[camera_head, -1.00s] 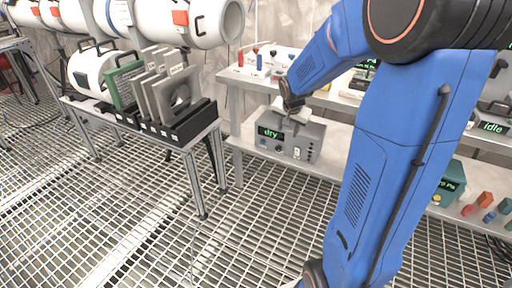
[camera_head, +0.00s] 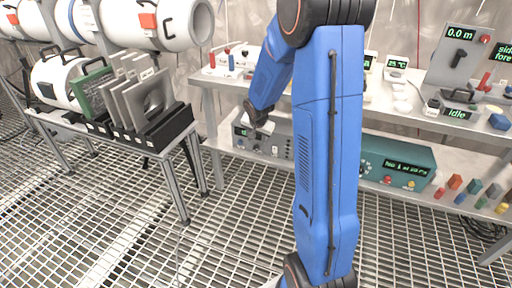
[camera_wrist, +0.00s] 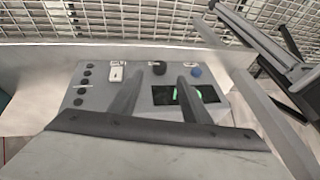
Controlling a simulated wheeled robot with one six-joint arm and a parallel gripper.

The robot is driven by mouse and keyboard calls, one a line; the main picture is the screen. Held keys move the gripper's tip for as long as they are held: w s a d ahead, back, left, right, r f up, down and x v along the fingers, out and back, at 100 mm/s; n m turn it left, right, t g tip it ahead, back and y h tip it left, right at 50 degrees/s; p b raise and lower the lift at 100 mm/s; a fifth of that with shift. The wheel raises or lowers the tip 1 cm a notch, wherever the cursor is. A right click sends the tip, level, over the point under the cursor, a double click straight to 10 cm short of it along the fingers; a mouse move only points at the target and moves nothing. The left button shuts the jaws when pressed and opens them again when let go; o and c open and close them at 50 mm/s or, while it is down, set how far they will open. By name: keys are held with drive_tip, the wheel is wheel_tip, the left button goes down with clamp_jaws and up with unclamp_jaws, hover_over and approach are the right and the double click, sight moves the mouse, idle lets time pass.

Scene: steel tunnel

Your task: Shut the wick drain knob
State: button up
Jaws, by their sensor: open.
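A grey box (camera_head: 282,147) with a dark display stands on the lower shelf, partly hidden by my arm in the head view. In the wrist view its panel (camera_wrist: 72,97) carries a black knob (camera_wrist: 159,68), a blue knob (camera_wrist: 196,72), a white switch (camera_wrist: 117,73) and several small dark buttons. The labels are too small to read, so I cannot tell which is the wick drain knob. My gripper (camera_wrist: 160,80) is open, its fingertips on either side of the black knob in the picture; contact cannot be told. In the head view my gripper (camera_head: 258,127) is at the box's upper front.
A teal box (camera_head: 398,160) and several coloured blocks (camera_head: 470,188) are on the lower shelf to the right. A low stand (camera_head: 180,148) with upright grey plates is at the left. White tanks (camera_head: 180,22) are behind it. The grated floor in front is open.

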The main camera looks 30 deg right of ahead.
sight(256, 147)
drive_tip(key=shift+x, duration=3.8)
drive_tip(key=shift+c, duration=0.5)
drive_tip(key=c, duration=0.9)
